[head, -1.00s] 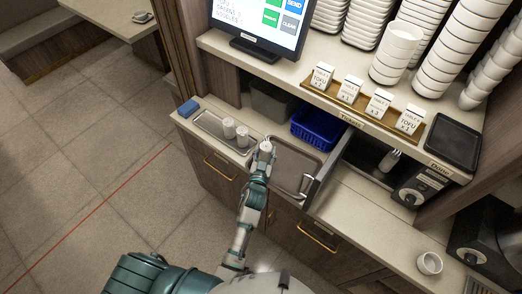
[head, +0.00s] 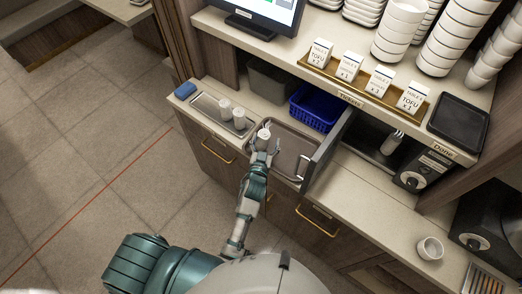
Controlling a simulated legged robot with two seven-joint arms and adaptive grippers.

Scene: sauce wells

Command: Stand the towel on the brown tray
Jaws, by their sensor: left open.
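A white rolled towel (head: 263,134) stands about upright at the left end of the brown tray (head: 292,138); I cannot tell exactly how its base rests. My left gripper (head: 266,146) is open right at the towel, with its fingers spread on the near side and one finger to the towel's right. Whether a finger still touches the towel is too small to tell. Two more white rolled towels (head: 225,107) (head: 239,118) stand on the long grey tray (head: 209,108) to the left. My right gripper is out of view.
A blue sponge (head: 185,90) lies at the counter's left end. A blue basket (head: 315,108) and a grey bin (head: 270,82) stand behind the brown tray. A dark upright panel (head: 327,150) borders its right side.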

